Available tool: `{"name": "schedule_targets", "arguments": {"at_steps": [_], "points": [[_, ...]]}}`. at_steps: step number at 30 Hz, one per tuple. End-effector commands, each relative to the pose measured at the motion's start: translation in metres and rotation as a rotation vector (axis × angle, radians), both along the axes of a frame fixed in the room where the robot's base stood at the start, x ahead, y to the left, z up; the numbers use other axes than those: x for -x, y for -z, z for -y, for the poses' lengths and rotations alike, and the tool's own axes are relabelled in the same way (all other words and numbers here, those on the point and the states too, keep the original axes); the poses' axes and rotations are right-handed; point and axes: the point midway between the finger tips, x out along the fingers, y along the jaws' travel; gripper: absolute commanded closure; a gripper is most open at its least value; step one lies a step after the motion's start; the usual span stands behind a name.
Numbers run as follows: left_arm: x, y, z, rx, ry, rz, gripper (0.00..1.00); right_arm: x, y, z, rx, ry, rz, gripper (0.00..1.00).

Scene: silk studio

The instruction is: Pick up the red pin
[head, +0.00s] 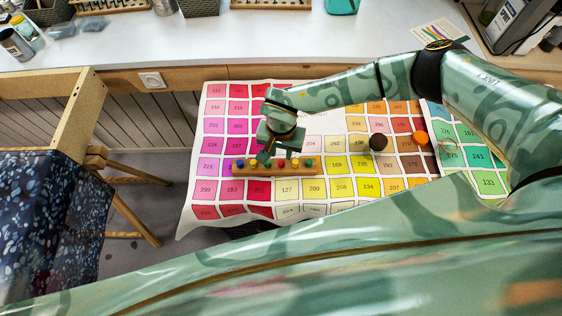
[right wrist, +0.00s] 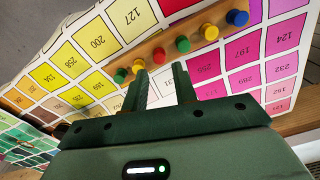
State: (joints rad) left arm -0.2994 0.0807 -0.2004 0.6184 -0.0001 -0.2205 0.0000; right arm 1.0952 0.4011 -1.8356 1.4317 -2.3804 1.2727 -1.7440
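The red pin (head: 282,163) stands in a wooden strip (head: 240,170) on the colour-chart cloth, between a green and a yellow pin. In the right wrist view the red pin (right wrist: 159,57) shows just beyond and between my fingertips. My right gripper (head: 280,153) is above the middle of the strip, pointing down. It also shows in the right wrist view (right wrist: 161,72), with its two fingers apart and nothing held between them. Whether the fingertips are level with the pin's head I cannot tell. My left gripper is not in view.
Blue (head: 240,163), yellow and green pins share the strip, close on both sides of the red one. A dark brown round thing (head: 378,142) and an orange one (head: 420,138) lie on the cloth to the right. The cloth left of the strip is clear.

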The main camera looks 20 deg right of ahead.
Motion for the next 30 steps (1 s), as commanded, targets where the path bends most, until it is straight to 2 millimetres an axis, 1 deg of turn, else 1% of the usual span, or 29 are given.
{"name": "schedule_targets", "arguments": {"at_steps": [2, 6, 10, 17, 18, 20, 21, 30], "points": [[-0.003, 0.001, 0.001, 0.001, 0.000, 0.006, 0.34, 0.001, 0.011, 0.000, 0.001, 0.002, -0.003, 0.72], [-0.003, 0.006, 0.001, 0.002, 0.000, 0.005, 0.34, 0.002, 0.036, 0.000, 0.001, 0.003, -0.005, 0.72], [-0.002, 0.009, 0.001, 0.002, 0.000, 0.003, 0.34, 0.001, 0.050, 0.000, -0.002, 0.001, -0.003, 0.72], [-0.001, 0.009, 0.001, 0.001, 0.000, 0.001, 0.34, 0.001, 0.050, 0.000, -0.001, 0.001, -0.002, 0.72], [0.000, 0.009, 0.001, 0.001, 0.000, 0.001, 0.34, 0.001, 0.050, 0.000, -0.001, 0.001, -0.002, 0.78], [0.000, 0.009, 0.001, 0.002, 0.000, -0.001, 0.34, 0.001, 0.050, 0.000, -0.001, 0.001, -0.002, 0.94], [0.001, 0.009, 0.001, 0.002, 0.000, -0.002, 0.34, 0.001, 0.050, 0.000, -0.001, 0.001, -0.002, 1.00], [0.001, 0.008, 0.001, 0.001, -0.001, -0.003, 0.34, 0.001, 0.050, 0.000, -0.001, 0.001, -0.002, 1.00]]}}
